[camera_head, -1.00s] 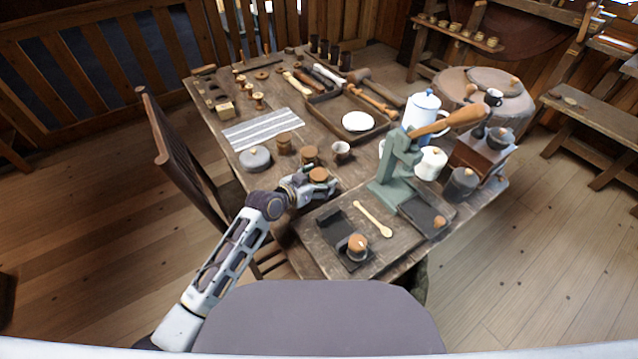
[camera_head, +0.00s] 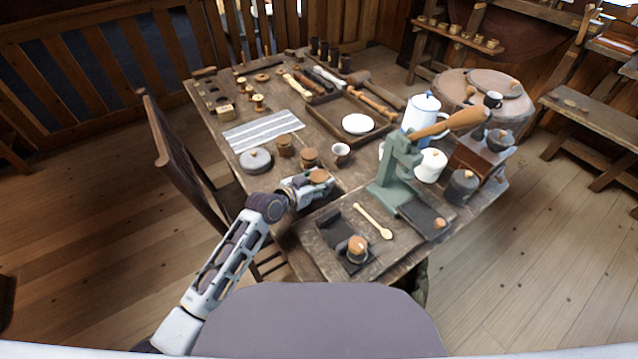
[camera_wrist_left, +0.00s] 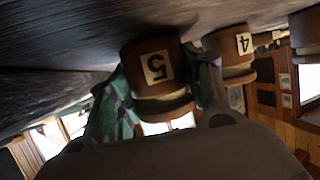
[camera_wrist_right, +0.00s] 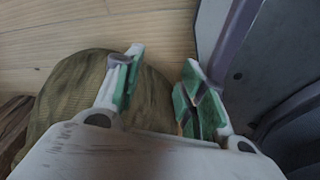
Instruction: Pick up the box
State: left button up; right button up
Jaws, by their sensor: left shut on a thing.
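A round, turned wooden box (camera_head: 320,176) stands near the table's front left edge. In the left wrist view the box (camera_wrist_left: 157,72) carries a pale label with a 5. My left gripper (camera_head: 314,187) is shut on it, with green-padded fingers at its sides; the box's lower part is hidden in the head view. A similar round piece marked 4 (camera_wrist_left: 232,48) stands just beyond; in the head view a matching piece (camera_head: 309,157) is just behind my gripper. My right gripper (camera_wrist_right: 163,60) is open and empty, away from the tabletop.
A green press (camera_head: 393,170) and a board with a wooden spoon (camera_head: 372,221) lie to the right. A chair (camera_head: 180,160) stands at left.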

pick_arm(q)
jog(key=shift+r, duration=0.45)
notch_tip(320, 180, up, 8)
jog(key=shift+f+p, duration=0.15)
jog(key=shift+p, duration=0.45)
jog(key=shift+r, duration=0.7)
pick_arm(e)
jog(key=shift+s+d+f, duration=0.1)
jog(key=shift+s+d, duration=0.3)
jog(key=shift+s, duration=0.25)
jog(key=shift+s+d, duration=0.35)
jog(key=shift+s, duration=0.3)
jog(key=shift+s, duration=0.25)
pick_arm(q)
jog(key=shift+a, duration=0.1)
